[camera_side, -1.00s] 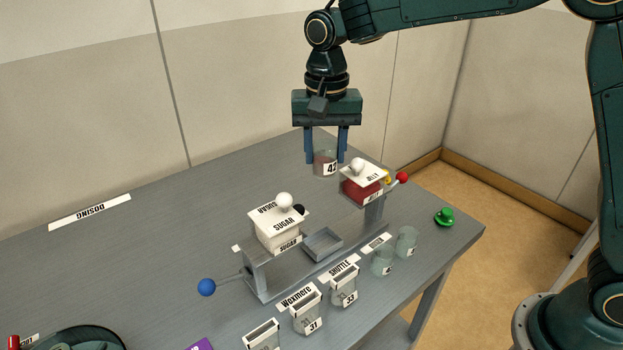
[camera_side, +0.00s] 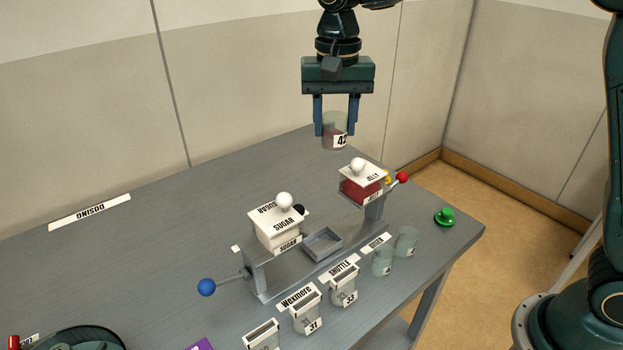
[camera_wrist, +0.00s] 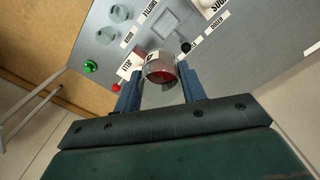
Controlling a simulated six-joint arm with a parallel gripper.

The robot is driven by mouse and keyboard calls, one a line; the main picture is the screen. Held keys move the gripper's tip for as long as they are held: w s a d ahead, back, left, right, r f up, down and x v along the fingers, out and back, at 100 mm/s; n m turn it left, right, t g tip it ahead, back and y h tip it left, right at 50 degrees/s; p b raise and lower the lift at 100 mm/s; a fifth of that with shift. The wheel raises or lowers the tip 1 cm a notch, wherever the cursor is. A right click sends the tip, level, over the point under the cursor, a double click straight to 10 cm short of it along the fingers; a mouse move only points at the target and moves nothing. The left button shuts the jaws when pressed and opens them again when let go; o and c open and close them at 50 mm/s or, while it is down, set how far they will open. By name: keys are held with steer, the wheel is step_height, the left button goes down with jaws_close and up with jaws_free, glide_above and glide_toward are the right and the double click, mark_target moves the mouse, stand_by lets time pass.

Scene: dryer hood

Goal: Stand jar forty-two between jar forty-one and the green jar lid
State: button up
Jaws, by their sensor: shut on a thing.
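Jar forty-two (camera_side: 335,137) is a clear glass jar with red contents and a "42" label. My gripper (camera_side: 336,130) is shut on it and holds it upright, high above the far side of the bench. In the wrist view the jar (camera_wrist: 160,70) sits between the fingers (camera_wrist: 158,86). Two clear, empty-looking jars stand at the bench's right front: a nearer one (camera_side: 382,262) and a farther one (camera_side: 406,241). Their numbers are too small to read, so I cannot tell which is jar forty-one. The green jar lid (camera_side: 445,217) lies to their right, near the bench corner, with bare bench between.
The dosing stand (camera_side: 262,280) carries a white SUGAR hopper (camera_side: 278,234) and a red-filled hopper (camera_side: 362,190), with blue (camera_side: 206,287) and red (camera_side: 402,178) knobs sticking out. Labelled containers (camera_side: 307,315) line the front edge.

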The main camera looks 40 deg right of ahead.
steer(key=s+d, duration=0.6)
steer(key=d, duration=0.4)
steer(key=s+d, duration=0.5)
steer(key=d, duration=0.5)
steer(key=f, duration=2.2)
steer(key=shift+s+d+f, duration=0.3)
steer(key=shift+s+f, duration=0.05)
steer(key=shift+f, duration=0.05)
steer(key=shift+f, duration=1.85)
steer(key=shift+f, duration=0.15)
steer(key=o, duration=1)
steer(key=shift+c, duration=0.2)
